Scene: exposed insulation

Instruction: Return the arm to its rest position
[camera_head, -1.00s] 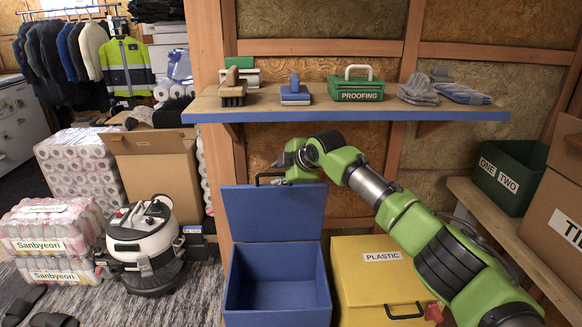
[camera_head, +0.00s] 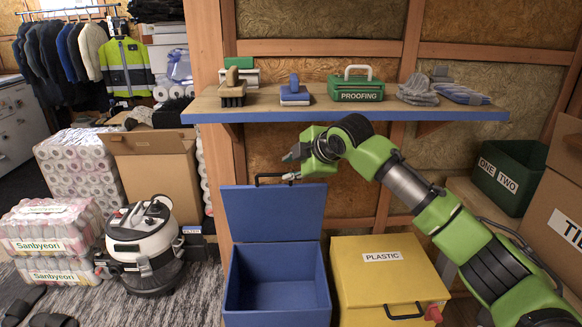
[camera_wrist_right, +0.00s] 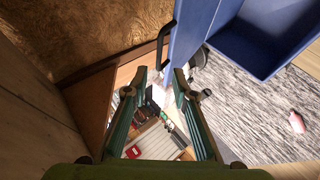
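My right arm comes in from the right in the head view. Its green gripper (camera_head: 291,166) is open and empty, beside the top edge of the raised lid (camera_head: 270,213) of the blue box (camera_head: 277,316). The black handle (camera_head: 268,175) stands at that lid's top edge, close to the lower finger. In the right wrist view the two fingers (camera_wrist_right: 160,78) are spread with nothing between them. The handle (camera_wrist_right: 164,40) and blue lid (camera_wrist_right: 190,40) lie just beyond them. My left gripper is not in view.
A blue-edged wooden shelf (camera_head: 420,115) above the gripper holds a brush, a green PROOFING case (camera_head: 355,86) and gloves. A closed yellow PLASTIC box (camera_head: 382,280) stands under the arm. A green bin (camera_head: 508,172) and carton (camera_head: 562,200) stand at the right.

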